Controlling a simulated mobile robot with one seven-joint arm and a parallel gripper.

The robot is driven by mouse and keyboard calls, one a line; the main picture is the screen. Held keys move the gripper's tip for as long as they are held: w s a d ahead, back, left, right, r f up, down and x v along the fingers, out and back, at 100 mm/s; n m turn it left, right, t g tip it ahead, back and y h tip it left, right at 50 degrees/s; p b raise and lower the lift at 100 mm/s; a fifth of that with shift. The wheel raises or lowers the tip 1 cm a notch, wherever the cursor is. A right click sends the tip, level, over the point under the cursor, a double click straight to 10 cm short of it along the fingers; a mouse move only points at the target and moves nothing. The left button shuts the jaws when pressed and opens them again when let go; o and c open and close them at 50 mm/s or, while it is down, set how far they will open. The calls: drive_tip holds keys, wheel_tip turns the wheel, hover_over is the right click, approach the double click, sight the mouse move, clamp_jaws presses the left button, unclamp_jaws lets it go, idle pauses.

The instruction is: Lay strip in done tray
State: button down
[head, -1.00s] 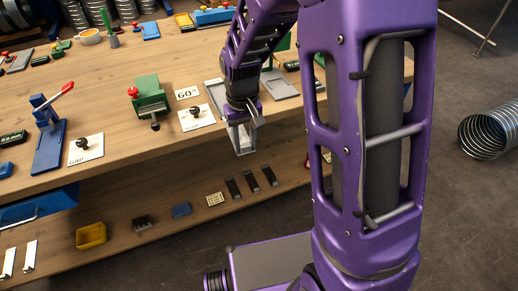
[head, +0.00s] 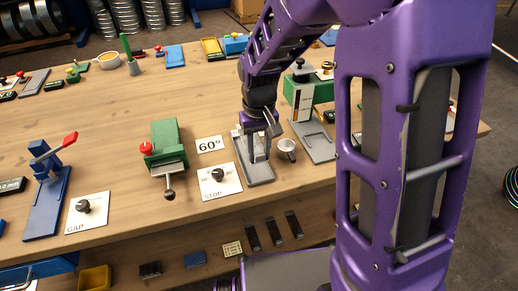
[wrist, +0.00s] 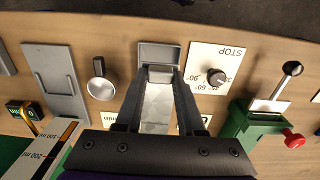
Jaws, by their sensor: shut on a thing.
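My gripper (head: 259,152) is low over a grey tray (head: 262,178) near the front edge of the bench. In the wrist view, my gripper (wrist: 158,92) is shut on a shiny silver strip (wrist: 156,108) that lies lengthwise between the fingers. The tray (wrist: 158,52) shows just past the fingertips in that view. The strip's far end is at the fingertips, and I cannot tell whether it touches the tray floor. In the head view the strip is mostly hidden by the fingers.
A STOP card with a black knob (head: 218,175) lies to the left. A green device with a grey base (head: 318,147) is at right, and a green clamp (head: 166,145) further left. Small parts lie on the lower shelf.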

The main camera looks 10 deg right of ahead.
drive_tip(key=shift+w, duration=0.4)
drive_tip(key=b, duration=0.1)
hover_over(258, 176)
drive_tip(key=shift+s+d+f, duration=0.1)
drive_tip(key=shift+f, duration=2.15)
drive_tip(key=shift+f+b, duration=1)
drive_tip(key=shift+f, duration=0.5)
